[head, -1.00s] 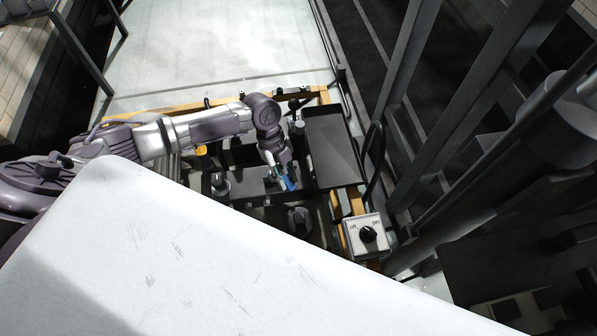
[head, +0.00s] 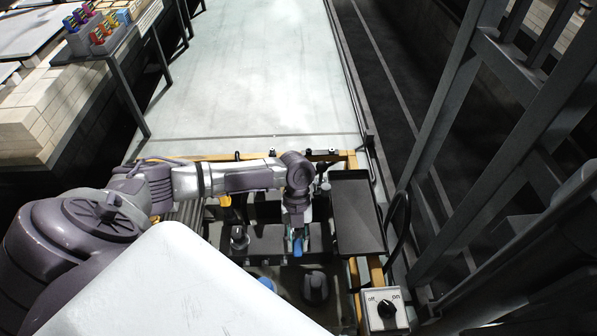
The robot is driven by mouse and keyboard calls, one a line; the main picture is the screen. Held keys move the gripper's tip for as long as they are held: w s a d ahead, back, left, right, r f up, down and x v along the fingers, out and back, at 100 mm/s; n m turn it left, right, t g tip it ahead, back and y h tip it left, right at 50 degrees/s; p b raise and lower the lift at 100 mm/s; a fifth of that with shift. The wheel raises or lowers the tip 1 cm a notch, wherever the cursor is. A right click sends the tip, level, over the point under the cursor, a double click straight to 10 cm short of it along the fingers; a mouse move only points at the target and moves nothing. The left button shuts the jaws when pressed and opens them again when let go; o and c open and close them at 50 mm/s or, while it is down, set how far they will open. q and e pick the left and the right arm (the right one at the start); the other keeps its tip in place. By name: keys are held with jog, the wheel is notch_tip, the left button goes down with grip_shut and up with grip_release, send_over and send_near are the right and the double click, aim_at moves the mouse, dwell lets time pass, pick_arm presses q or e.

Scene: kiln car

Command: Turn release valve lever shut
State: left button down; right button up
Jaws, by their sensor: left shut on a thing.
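My left gripper (head: 297,232) reaches in from the left over the machinery at the front of the kiln car. Its jaws point down and are shut on a small blue lever (head: 298,246), which I take to be the release valve lever. The lever's lower end shows just below the fingers; its pivot and exact angle are hidden by the gripper. My right gripper is not in the view.
A dark tray (head: 358,215) lies right of the gripper. A switch box with a black knob (head: 387,308) stands at the lower right. Another blue part (head: 266,283) shows lower left. A pale deck (head: 245,75) lies beyond, with a rack of coloured items (head: 98,28) at upper left.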

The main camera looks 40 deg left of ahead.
aim_at(296, 230)
pick_arm(q)
jog(key=c, duration=0.9)
grip_release()
jog(key=shift+c, duration=0.2)
jog(key=v, duration=1.2)
